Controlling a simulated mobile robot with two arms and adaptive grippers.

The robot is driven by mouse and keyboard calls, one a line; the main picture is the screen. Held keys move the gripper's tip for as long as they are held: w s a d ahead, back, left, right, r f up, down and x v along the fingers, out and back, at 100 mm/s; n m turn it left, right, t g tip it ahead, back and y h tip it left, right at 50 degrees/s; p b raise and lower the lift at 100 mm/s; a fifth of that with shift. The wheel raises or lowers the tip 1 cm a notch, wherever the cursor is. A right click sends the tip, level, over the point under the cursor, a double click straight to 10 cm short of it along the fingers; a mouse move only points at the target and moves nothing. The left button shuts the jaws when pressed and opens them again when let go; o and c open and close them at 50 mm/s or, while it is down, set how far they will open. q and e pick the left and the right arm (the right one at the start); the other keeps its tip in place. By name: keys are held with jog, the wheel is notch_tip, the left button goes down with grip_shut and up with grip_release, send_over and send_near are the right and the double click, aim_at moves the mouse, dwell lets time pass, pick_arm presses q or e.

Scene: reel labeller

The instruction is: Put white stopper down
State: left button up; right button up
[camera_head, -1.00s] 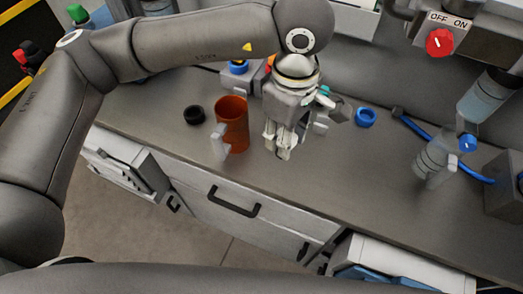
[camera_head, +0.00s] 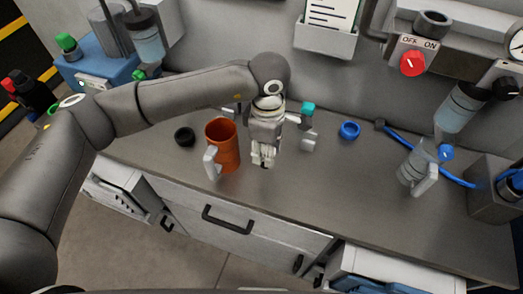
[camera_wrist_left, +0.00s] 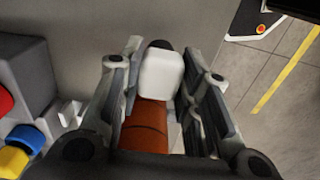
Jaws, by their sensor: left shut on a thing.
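My left gripper (camera_head: 263,160) hangs above the grey worktop, just right of the orange mug (camera_head: 224,150). In the left wrist view the gripper (camera_wrist_left: 165,85) is shut on the white stopper (camera_wrist_left: 160,73), a pale rounded block between its fingers. My right gripper is not in view.
A blue ring (camera_head: 349,130) lies to the right. The worktop between is mostly bare.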

pick_arm(q)
jog(key=shift+w+a+f, duration=0.2)
jog(key=shift+w+f, duration=0.15)
jog(key=shift+f, duration=0.1)
jog(key=shift+w+a+f, duration=0.2)
jog(key=shift+w+f, duration=0.1)
jog(key=shift+f, duration=0.15)
jog(key=shift+w+a+f+p, duration=0.15)
jog(key=shift+f+p, duration=0.15)
notch_tip(320, 180, down, 3)
jog(key=shift+f+p, duration=0.1)
jog(key=shift+p, duration=0.25)
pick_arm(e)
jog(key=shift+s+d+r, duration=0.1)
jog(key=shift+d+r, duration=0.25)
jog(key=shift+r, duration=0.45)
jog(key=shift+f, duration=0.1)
pick_arm(q)
jog(key=shift+f+b, duration=0.2)
jog(key=shift+b, duration=0.1)
jog(key=o, duration=1)
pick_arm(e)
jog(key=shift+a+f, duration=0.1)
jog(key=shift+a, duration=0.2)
